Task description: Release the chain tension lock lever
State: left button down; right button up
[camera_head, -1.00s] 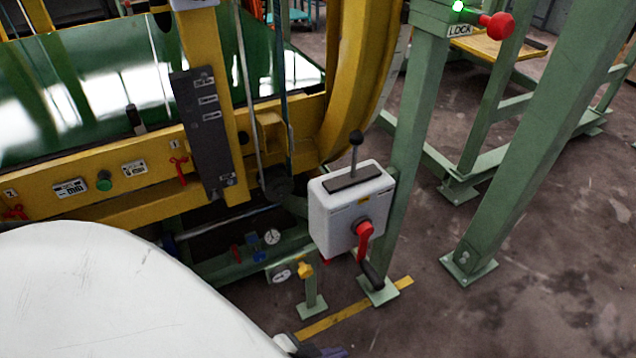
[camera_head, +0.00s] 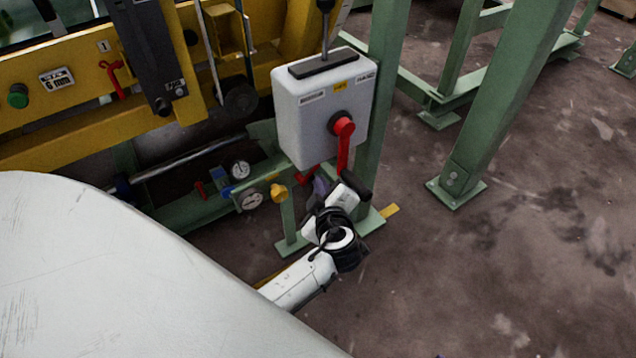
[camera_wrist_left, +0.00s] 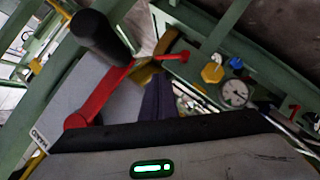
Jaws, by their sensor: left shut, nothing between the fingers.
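A red lever (camera_head: 343,150) with a black grip hangs down from a round red hub on the front of a grey box. I cannot read a label that names it as the chain tension lock. In the left wrist view the red lever (camera_wrist_left: 98,92) and its black grip (camera_wrist_left: 100,36) are large and close, left of the fingers. My left gripper (camera_head: 320,186) is just below the box, beside the lower end of the lever. Its purple fingers (camera_wrist_left: 156,99) are shut and empty. My right gripper is not in view.
The grey box (camera_head: 305,120) is mounted by a green post (camera_head: 385,90). Gauges (camera_head: 252,200), a yellow knob (camera_head: 278,192) and a smaller red handle (camera_head: 306,176) are close by on the left. A yellow machine frame (camera_head: 60,130) stands behind. Open floor (camera_head: 520,270) is at right.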

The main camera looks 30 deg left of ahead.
aim_at(315, 170)
pick_arm(q)
jog(key=b+x, duration=0.2)
jog(key=x, duration=0.7)
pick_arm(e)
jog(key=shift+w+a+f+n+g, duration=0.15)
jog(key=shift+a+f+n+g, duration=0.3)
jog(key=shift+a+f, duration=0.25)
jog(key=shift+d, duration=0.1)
